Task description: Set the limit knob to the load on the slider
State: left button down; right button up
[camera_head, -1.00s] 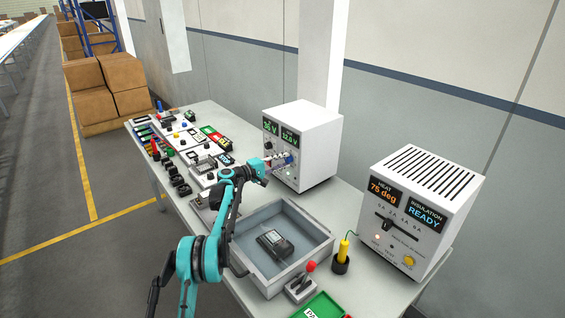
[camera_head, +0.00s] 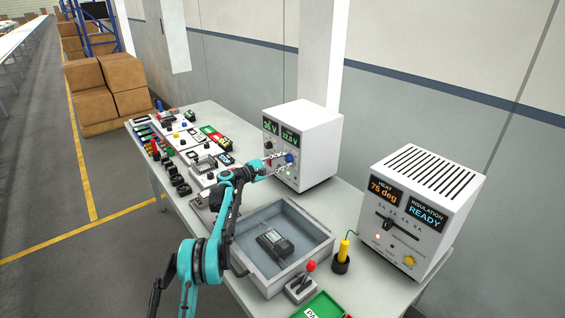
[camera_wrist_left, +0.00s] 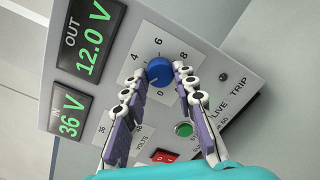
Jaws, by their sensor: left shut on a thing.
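A white power unit (camera_head: 315,150) stands against the wall side of the bench. Its blue limit knob (camera_wrist_left: 159,72) sits on a dial marked 4, 6, 8 and 0 in the left wrist view. My left gripper (camera_head: 286,161) reaches its front panel, with the two fingers on either side of the blue knob, shut on it. The knob's pointer is too small to read surely. A slider with a black handle (camera_head: 387,224) is on the second white unit (camera_head: 420,200) at the right, under a row of ampere marks. My right gripper is out of view.
The power unit's displays (camera_wrist_left: 91,42) read OUT 12.0 V and IN 36 V. A green button (camera_wrist_left: 183,129) and a red rocker switch (camera_wrist_left: 163,156) are near the fingers. A grey tray (camera_head: 325,243) holding a dark device stands in front. A red-topped lever (camera_head: 311,267) is beside it.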

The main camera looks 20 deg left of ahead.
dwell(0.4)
pick_arm(q)
jog(key=c, duration=1.2)
grip_release()
jog(key=v, duration=1.2)
